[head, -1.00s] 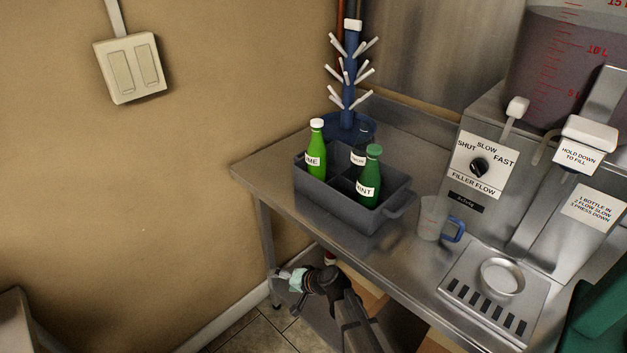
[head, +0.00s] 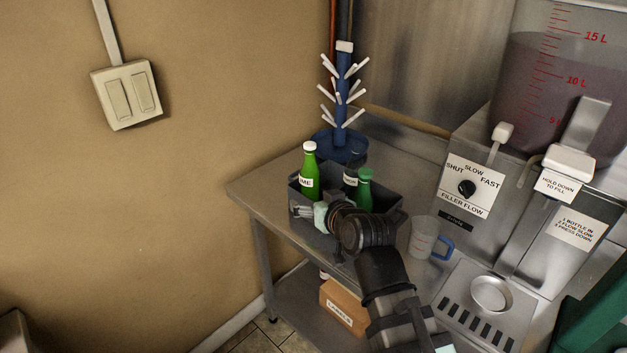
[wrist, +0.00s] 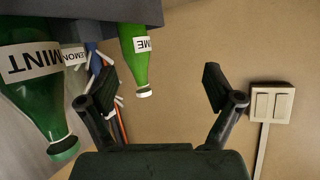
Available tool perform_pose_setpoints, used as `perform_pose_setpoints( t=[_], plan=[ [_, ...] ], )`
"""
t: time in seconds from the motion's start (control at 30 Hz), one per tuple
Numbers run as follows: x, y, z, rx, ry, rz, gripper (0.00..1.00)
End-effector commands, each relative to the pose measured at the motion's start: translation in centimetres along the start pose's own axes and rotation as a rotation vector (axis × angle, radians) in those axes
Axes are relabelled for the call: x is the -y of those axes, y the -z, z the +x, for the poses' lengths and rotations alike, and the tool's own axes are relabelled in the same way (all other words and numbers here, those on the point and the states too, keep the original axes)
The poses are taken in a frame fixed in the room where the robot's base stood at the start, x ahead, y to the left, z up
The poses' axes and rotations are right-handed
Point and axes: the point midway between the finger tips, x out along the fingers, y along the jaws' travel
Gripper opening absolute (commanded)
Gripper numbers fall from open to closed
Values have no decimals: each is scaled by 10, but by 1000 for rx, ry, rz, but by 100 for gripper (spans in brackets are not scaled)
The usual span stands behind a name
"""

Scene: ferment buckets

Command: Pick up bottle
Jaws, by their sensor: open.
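A bright green bottle with a white cap, its label ending in "ME" (head: 309,172), stands in the left part of a grey crate (head: 389,197). A darker green bottle with a green cap (head: 364,188) stands at the crate's right, and another labelled bottle (head: 350,177) is partly hidden behind it. In the wrist view, upside down, my open gripper (wrist: 163,90) is empty; the "ME" bottle (wrist: 135,55) hangs between and beyond the fingers, and the MINT bottle (wrist: 35,85) is close at left.
A blue drying rack with white pegs (head: 342,100) stands behind the crate. A measuring jug with a blue handle (head: 424,237) and the filler machine (head: 468,188) are at right. A cardboard box (head: 343,306) sits on the lower shelf. The wall is at left.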

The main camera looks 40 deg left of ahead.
Motion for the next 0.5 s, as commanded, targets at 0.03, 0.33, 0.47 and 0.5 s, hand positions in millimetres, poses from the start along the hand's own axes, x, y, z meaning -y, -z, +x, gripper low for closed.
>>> perform_pose_setpoints(
  t=[0.03,0.33,0.47,0.5],
  plan=[
    [-10,6,-16,-15,-33,-25,90],
    [-30,20,-32,-31,-101,-80,90],
    [-30,22,-25,-30,-100,-79,90],
    [-30,23,-23,-31,-100,-79,90]
  ],
)
